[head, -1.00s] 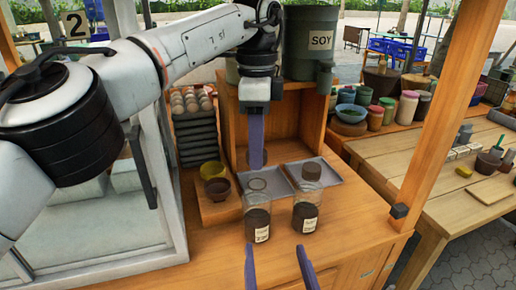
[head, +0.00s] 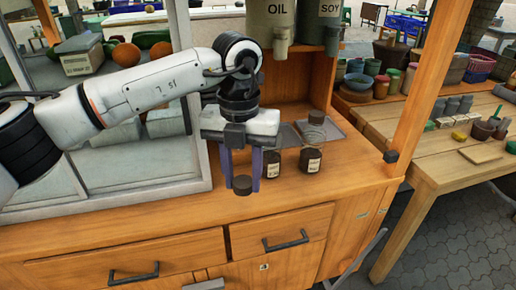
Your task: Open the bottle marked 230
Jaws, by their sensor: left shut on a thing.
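Two squat glass bottles with dark contents and pale labels stand side by side on the wooden counter: a left bottle (head: 272,163) and a right bottle (head: 310,160). The label numbers are too small to read. The right bottle has a dark cap (head: 316,117) on top. The left bottle's top is hidden behind my left gripper (head: 242,180). This gripper's purple fingers point down and are shut on a dark round cap (head: 242,186), in front and left of the left bottle, apart from the counter. My right gripper is not in view.
Grey trays (head: 288,135) lie behind the bottles. OIL (head: 282,22) and SOY (head: 322,22) containers stand above at the back. A wooden post (head: 420,85) rises at right and a glass case (head: 130,165) stands at left. The front counter (head: 130,222) is clear.

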